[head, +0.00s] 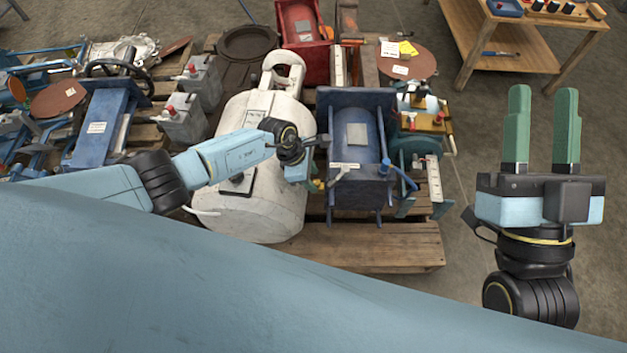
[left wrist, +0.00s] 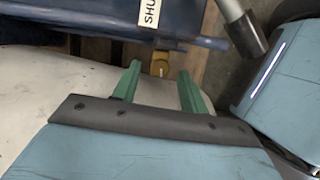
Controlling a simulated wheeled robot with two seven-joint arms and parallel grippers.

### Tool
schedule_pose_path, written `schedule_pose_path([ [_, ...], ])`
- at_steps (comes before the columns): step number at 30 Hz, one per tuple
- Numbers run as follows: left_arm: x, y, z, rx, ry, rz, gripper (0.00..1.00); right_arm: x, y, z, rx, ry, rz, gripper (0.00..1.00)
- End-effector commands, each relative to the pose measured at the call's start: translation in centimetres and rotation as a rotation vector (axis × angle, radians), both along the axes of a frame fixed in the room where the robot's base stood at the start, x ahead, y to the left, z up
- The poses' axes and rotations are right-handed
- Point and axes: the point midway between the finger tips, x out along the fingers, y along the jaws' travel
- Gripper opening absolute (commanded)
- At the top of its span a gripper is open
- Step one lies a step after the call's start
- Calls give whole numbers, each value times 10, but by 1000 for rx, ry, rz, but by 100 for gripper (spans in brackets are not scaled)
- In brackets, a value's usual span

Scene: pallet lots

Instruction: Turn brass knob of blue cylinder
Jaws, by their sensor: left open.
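The blue cylinder (head: 361,121) lies in a dark blue frame on the pallet, with a white label (head: 345,165) at its near edge. Its blue side fills the top of the left wrist view (left wrist: 90,22), with a label reading "SHU". The brass knob (left wrist: 158,68) shows below that label; in the head view it is small beside my left gripper (head: 319,184). My left gripper's green fingers (left wrist: 160,69) are open, with the knob in line between their tips. I cannot tell whether they touch it. My right gripper (head: 542,95) is open and empty, fingers up, over the floor.
A big white tank (head: 265,205) stands directly left of the cylinder, under my left arm. A blue-handled lever (head: 400,176) is at the frame's right. Other machinery crowds the pallet (head: 390,245). A wooden workbench (head: 520,45) stands at the back right.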

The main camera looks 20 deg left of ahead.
Motion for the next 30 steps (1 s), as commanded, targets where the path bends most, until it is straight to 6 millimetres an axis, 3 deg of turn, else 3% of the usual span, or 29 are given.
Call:
schedule_pose_path([
  [6,1,-5,-13,-1,0,0,43,-9,-2,6,32,-106,-1,38],
  [17,1,-6,-14,-1,-1,-1,43,-11,-3,9,39,-132,-1,38],
  [27,1,-6,-14,0,0,-1,1,-11,-3,8,40,-131,-1,38],
  [30,1,-6,-14,0,-1,1,0,-11,-3,9,40,-131,-1,38],
])
